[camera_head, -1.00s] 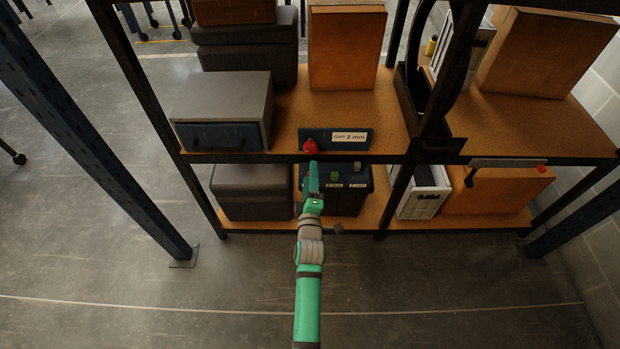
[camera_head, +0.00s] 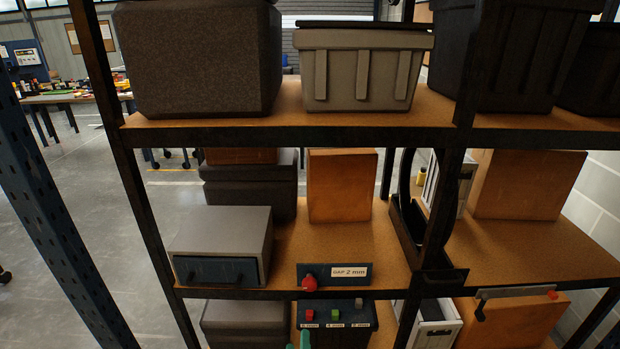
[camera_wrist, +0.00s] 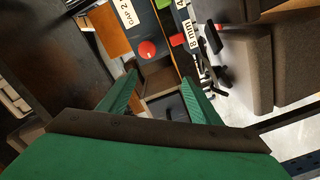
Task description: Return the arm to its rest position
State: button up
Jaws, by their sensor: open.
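My gripper (camera_wrist: 158,98) shows in the wrist view with its two green fingers spread apart and nothing between them. It faces the shelf unit, near a red knob (camera_wrist: 147,50) and a labelled panel. In the head view only a green tip of my arm (camera_head: 303,340) shows at the bottom edge, in front of the lower shelf. The rest of my arm is out of that view.
The "GAP 2 mm" panel (camera_head: 343,273) with its red knob (camera_head: 309,283) sits on the middle shelf's front edge. Below is a dark box (camera_head: 336,316) with coloured buttons. A grey drawer unit (camera_head: 221,240) stands left. A blue post (camera_head: 45,200) rises at left; open floor lies beyond.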

jog(key=s+a+f+m, duration=0.2)
jog(key=s+m, duration=0.3)
jog(key=s, duration=0.9)
jog(key=s+d+r+m, duration=0.2)
jog(key=s+r, duration=0.1)
jog(key=s, duration=0.5)
jog(key=s+d+r+m+g, duration=0.1)
jog(key=s+r+m, duration=0.1)
jog(key=s, duration=0.7)
jog(key=s+d+r+m+g, duration=0.1)
jog(key=s+r, duration=0.3)
jog(key=s, duration=0.5)
jog(key=shift+s+d+m, duration=0.2)
jog(key=shift+d+m, duration=0.6)
